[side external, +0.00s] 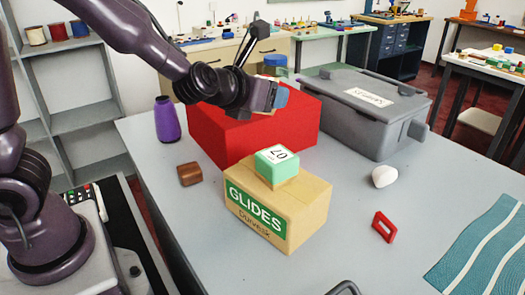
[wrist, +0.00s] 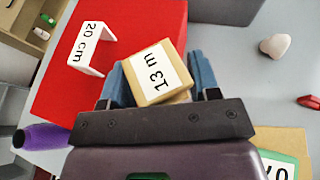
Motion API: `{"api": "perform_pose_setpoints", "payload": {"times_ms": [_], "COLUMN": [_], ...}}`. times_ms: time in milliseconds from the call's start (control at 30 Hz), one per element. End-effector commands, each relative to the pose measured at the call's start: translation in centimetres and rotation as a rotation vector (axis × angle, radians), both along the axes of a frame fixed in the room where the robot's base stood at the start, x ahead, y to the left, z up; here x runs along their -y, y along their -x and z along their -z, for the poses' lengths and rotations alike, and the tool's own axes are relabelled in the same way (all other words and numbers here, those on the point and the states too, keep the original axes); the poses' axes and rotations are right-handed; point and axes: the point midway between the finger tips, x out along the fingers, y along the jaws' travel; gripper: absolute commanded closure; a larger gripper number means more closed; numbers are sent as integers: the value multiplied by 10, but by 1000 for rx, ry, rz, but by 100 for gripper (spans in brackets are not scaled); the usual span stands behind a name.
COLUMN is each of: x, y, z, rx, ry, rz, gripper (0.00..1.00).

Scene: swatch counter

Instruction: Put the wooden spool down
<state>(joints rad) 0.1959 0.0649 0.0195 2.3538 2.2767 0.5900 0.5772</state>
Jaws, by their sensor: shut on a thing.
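The wooden spool (wrist: 147,88) shows in the wrist view as a tan, squarish piece with a white "13 m" label. My gripper (wrist: 160,70) is shut on it, a blue finger on each side. In the wrist view the spool overlaps the right edge of the red box (wrist: 140,18). I cannot tell whether it touches anything below.
A white "20 cm" bracket (wrist: 91,47) is on the red box. A cardboard carton (side external: 306,205) bears a mint block (side external: 277,172). A grey case (side external: 345,115), purple vase (side external: 167,122), brown block (side external: 190,174), white stone (side external: 384,177) and red frame (side external: 384,227) stand around. The right front counter has free room.

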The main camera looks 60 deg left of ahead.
Motion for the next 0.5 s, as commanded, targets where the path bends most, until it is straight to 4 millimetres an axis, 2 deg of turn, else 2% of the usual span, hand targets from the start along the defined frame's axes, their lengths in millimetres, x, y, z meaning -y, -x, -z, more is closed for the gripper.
{"api": "perform_pose_setpoints", "payload": {"times_ms": [100,133,167,300,500], "x": [0,0,0,0,-1], "y": [-1,-1,0,0,0], "z": [-17,-24,-32,-64,-97], "rx": [9,11,14,13,8], "ry": [3,4,7,7,5], "rz": [-3,-3,-1,-2,-4], "gripper": [67,71,82,83,83]}}
